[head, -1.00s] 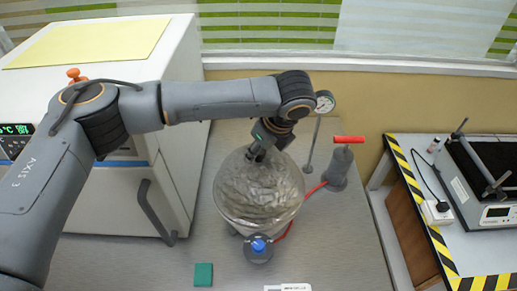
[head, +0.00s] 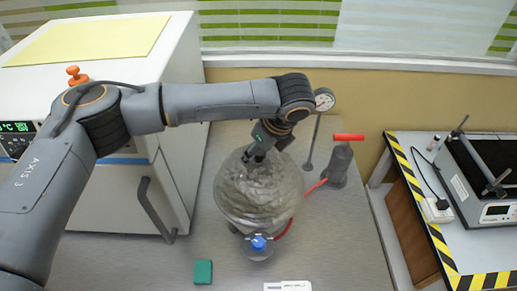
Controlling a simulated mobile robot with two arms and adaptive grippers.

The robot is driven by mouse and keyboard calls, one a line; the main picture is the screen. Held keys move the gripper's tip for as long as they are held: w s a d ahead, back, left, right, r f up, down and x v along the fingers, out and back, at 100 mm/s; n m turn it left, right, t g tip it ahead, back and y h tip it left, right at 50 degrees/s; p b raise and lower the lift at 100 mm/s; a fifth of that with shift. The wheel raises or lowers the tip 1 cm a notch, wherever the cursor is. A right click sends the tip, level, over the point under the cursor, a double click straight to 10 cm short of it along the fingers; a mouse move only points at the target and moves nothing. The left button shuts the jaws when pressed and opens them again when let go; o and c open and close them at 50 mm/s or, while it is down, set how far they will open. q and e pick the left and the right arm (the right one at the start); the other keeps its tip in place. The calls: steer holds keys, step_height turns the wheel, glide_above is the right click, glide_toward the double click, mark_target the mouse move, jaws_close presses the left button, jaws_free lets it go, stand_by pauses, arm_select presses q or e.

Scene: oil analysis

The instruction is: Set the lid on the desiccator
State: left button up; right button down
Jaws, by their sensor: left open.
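The glass desiccator (head: 258,196) stands on the grey bench in the middle of the head view. Its clear domed lid and body overlap from above, so I cannot tell how the rim sits. A blue-capped valve part (head: 259,245) is at its front. My left gripper (head: 254,158) points down at the top of the dome and is open. Its fingertips are at or just over the lid's top; the knob there is hidden, and contact cannot be made out. My right gripper is not in view.
A hand pump with a red handle (head: 338,165) and red hose stands right of the desiccator, near a gauge (head: 324,99) on a stand. A white oven (head: 110,190) is at left. A teal block (head: 203,271) and white label (head: 287,286) lie in front.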

arm_select(q)
steer(key=v, duration=1.2)
